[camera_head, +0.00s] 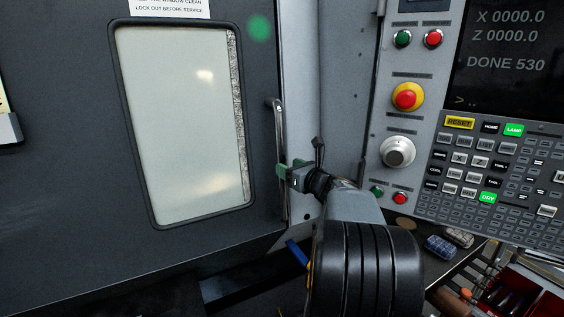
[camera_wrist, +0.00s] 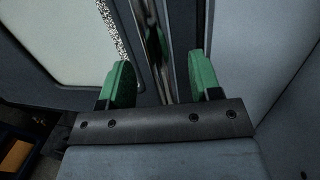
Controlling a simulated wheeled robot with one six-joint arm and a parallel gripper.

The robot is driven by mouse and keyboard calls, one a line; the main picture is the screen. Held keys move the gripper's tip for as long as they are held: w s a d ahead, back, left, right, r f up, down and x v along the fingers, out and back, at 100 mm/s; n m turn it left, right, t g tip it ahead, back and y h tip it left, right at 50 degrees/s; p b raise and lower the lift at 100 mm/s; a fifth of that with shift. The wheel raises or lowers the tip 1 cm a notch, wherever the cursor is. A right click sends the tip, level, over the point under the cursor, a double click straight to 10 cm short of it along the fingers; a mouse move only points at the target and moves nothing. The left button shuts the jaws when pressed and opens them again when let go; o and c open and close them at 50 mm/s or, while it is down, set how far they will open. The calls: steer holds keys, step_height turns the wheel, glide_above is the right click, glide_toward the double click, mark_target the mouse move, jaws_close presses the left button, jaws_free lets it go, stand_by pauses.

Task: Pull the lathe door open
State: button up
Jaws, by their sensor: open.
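The lathe door (camera_head: 75,120) is a dark panel with a pale framed window (camera_head: 185,130), at the left of the head view. Its right edge meets the light grey frame, and it looks shut. A metal bar handle (camera_head: 278,125) stands upright near that edge. My gripper (camera_head: 284,171) is at the lower part of the handle. In the wrist view its green fingers (camera_wrist: 160,68) are open, one on each side of the shiny handle bar (camera_wrist: 155,45). Neither finger clearly touches the bar. My wrist hides part of the handle's surroundings in the head view.
A control panel (camera_head: 400,65) with buttons, a red emergency stop (camera_head: 407,96) and a screen (camera_head: 510,45) stands right of my arm. Below it are a dark shelf (camera_head: 425,262) with small items and a red toolbox (camera_head: 510,295). A blue-handled tool (camera_head: 297,253) is below my gripper.

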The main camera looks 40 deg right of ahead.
steer(key=shift+w+a+p, duration=0.1)
steer(key=shift+w+p, duration=0.2)
steer(key=shift+w, duration=1.65)
steer(key=shift+c, duration=0.3)
jaws_close()
